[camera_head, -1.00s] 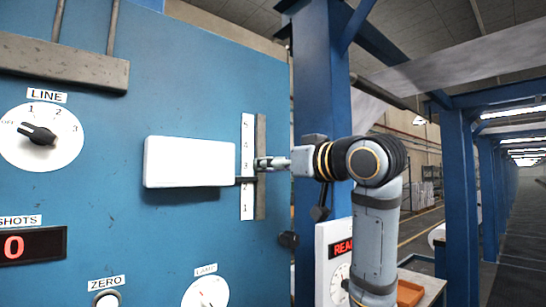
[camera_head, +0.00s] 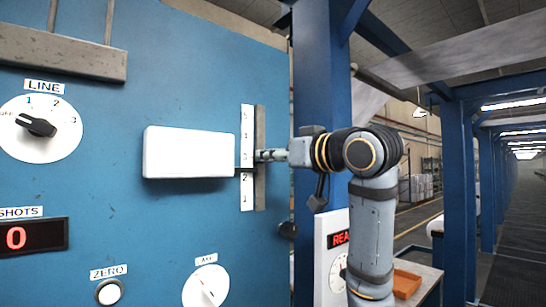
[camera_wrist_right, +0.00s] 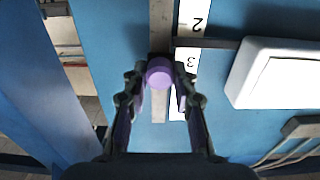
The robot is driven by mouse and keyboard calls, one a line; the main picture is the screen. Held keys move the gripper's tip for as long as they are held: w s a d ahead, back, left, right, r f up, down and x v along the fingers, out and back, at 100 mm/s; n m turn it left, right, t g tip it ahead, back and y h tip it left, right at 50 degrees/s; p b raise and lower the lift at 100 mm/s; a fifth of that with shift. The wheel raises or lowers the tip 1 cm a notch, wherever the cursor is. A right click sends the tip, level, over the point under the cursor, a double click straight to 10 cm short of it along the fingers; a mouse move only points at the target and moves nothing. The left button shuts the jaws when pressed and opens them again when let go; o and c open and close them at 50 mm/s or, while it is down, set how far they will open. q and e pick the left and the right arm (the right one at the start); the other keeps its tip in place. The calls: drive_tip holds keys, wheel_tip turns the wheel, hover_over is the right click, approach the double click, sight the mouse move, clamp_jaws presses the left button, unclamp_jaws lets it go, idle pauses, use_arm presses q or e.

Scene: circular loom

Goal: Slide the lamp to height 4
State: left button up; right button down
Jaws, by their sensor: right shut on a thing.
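The lamp is a white rectangular box (camera_head: 188,152) on the blue panel, and it shows at the right in the wrist view (camera_wrist_right: 275,75). A dark arm joins it to a vertical grey rail (camera_head: 260,190) beside a white scale (camera_head: 247,203) numbered 1 to 5. The arm (camera_wrist_right: 212,43) crosses the scale between 2 and 3. My right gripper (camera_wrist_right: 159,78) is shut on a round purple knob (camera_wrist_right: 159,72) at the rail. In the head view my right gripper (camera_head: 262,156) comes from the right and partly hides the rail. My left gripper is not in view.
A LINE dial (camera_head: 38,127), a red shots display (camera_head: 32,238), a ZERO button (camera_head: 109,292) and another dial (camera_head: 206,287) sit on the panel. A blue post (camera_head: 320,80) stands right of the panel. An orange tray (camera_head: 406,284) lies at lower right.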

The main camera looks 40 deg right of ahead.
wheel_tip(320, 180, up, 5)
drive_tip(key=p, duration=0.4)
drive_tip(key=shift+f, duration=0.2)
drive_tip(key=c, duration=1.1)
unclamp_jaws()
drive_tip(key=shift+o, duration=0.2)
drive_tip(key=shift+s, duration=0.15)
drive_tip(key=s, duration=1.1)
drive_tip(key=shift+s+d, duration=0.4)
drive_tip(key=shift+d, duration=0.05)
drive_tip(key=shift+w, duration=0.1)
